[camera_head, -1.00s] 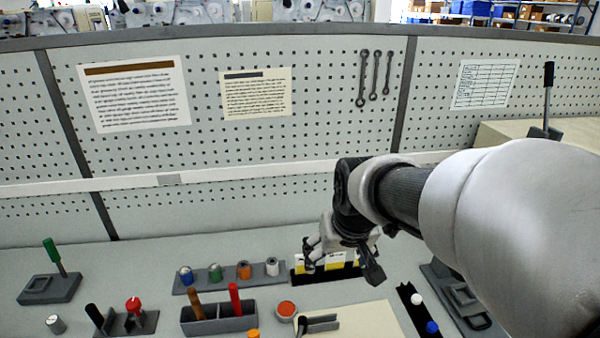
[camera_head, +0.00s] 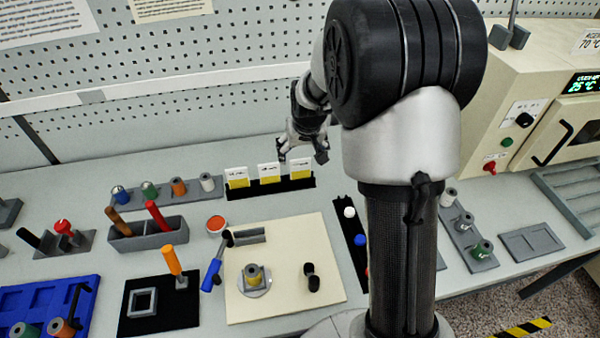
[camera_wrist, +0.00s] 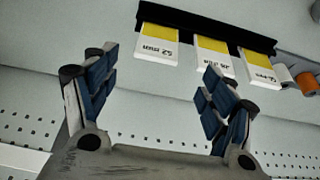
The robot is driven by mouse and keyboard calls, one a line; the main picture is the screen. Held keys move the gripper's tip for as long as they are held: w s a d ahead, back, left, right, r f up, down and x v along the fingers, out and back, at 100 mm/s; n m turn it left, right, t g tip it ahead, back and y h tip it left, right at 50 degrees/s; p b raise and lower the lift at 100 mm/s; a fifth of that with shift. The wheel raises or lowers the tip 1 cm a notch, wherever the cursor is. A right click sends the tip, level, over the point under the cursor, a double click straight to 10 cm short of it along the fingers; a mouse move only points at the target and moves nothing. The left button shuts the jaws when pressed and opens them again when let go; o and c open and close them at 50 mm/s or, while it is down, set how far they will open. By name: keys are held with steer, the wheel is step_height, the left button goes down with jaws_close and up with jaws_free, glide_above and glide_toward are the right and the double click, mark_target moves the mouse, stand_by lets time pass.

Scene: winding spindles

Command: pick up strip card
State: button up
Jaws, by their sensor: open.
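Three white and yellow strip cards stand in a row in a black holder (camera_head: 272,190): a left card (camera_head: 237,174), a middle card (camera_head: 268,171) and a right card (camera_head: 300,166). The wrist view shows them inverted, one marked 52 mm (camera_wrist: 157,46), with a middle card (camera_wrist: 214,56) and another (camera_wrist: 259,68) beside it. My gripper (camera_head: 304,150) is open and empty, behind and above the middle and right cards. In the wrist view its blue-padded fingers (camera_wrist: 160,75) are spread, apart from the cards. Which card is the target, I cannot tell.
A spool rack (camera_head: 170,196) stands left of the cards, with a tool box (camera_head: 148,236) in front of it. A cream board (camera_head: 310,245) lies in front of the holder. The pegboard (camera_head: 200,75) rises behind. An oven (camera_head: 545,95) stands at the right.

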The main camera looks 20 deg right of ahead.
mark_target(301, 160)
steer(key=x, duration=0.2)
steer(key=b+x, duration=0.1)
steer(key=x, duration=0.2)
steer(key=b+x, duration=0.1)
steer(key=x, duration=0.2)
steer(key=shift+w+d+f, duration=0.1)
steer(key=shift+w+d, duration=0.15)
steer(key=shift+d, duration=0.05)
steer(key=shift+c, duration=0.3)
steer(key=c, duration=1)
